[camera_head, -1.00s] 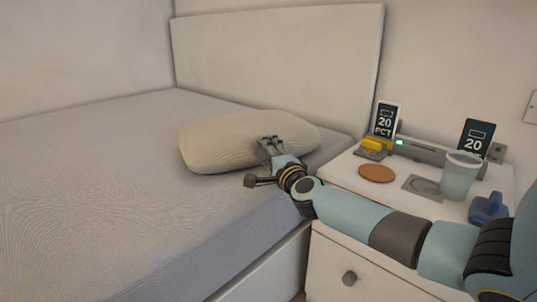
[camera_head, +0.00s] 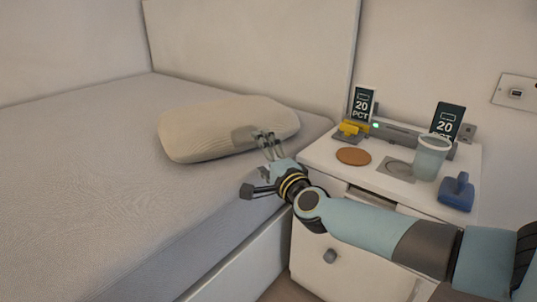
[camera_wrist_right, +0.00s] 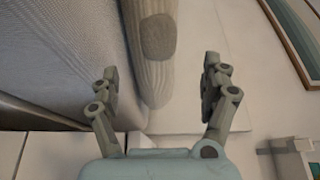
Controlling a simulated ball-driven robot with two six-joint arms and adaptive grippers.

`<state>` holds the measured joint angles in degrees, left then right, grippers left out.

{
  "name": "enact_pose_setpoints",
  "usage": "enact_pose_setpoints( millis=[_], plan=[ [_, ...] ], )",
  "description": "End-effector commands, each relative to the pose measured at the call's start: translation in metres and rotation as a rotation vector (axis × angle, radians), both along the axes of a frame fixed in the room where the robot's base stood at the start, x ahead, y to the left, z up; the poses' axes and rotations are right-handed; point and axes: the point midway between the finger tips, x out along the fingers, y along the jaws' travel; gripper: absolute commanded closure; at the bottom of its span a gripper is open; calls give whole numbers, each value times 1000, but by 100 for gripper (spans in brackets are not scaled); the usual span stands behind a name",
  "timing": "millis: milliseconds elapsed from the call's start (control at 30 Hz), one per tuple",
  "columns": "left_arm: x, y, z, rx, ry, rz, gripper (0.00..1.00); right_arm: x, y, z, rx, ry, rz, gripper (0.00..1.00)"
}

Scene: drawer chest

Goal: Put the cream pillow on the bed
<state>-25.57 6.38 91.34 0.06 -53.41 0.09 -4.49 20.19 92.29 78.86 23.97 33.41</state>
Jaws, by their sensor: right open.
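The cream pillow (camera_head: 215,130) lies on the bed (camera_head: 100,170), near its headboard end and close to the edge on the nightstand side. My right gripper (camera_head: 266,140) is at the pillow's near right end, its fingers open and holding nothing. In the right wrist view the open fingers (camera_wrist_right: 160,82) stand apart, with the pillow (camera_wrist_right: 150,50) beyond them and a darker patch on its end. Whether a finger touches the pillow is hard to tell. My left gripper is not in view.
A white nightstand (camera_head: 312,150) stands right of the bed. On it are an orange-brown disc (camera_head: 353,156), a translucent cup (camera_head: 429,160), a blue object (camera_head: 457,192), a yellow object (camera_head: 349,129) and two "20 PCT" devices. The headboard (camera_head: 255,50) rises behind the pillow.

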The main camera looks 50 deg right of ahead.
Motion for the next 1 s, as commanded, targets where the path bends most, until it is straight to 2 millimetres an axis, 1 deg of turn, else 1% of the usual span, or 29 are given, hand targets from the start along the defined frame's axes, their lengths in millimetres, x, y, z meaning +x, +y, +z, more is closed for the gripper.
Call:
enact_pose_setpoints(
  millis=[33,100,200,267,333,367,433,467,500,567,600,667,700,767,800,833,900,1000],
  plan=[
    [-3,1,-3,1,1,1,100,-9,3,2,1,0,0,20],
    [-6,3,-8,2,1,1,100,-18,6,1,0,1,1,20],
    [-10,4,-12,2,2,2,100,-26,10,-1,-5,5,5,20],
    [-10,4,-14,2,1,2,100,-30,18,-8,-33,34,31,20],
    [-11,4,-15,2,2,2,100,-38,38,-30,-119,121,110,20],
    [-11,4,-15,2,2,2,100,-43,50,-44,-173,177,162,20],
    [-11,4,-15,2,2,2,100,-64,82,-89,-331,343,314,20],
    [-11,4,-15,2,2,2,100,-78,96,-111,-406,427,390,20],
    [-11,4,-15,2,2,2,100,-101,113,-143,-507,541,497,20],
    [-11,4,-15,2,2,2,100,-142,133,-188,-654,714,659,20],
    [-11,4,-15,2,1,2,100,-172,142,-215,-742,825,766,20],
    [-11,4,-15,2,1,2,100,-219,149,-249,-861,983,918,20],
    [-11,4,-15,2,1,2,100,-251,150,-267,-926,1081,1014,20],
    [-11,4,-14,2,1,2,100,-293,148,-285,-1007,1210,1142,20],
    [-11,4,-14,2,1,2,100,-318,146,-294,-1049,1283,1216,20],
    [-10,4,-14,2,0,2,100,-334,144,-299,-1076,1331,1264,20],
    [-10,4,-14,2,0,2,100,-363,138,-305,-1120,1419,1351,20],
    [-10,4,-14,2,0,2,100,-383,134,-307,-1150,1483,1415,20]
  ],
)
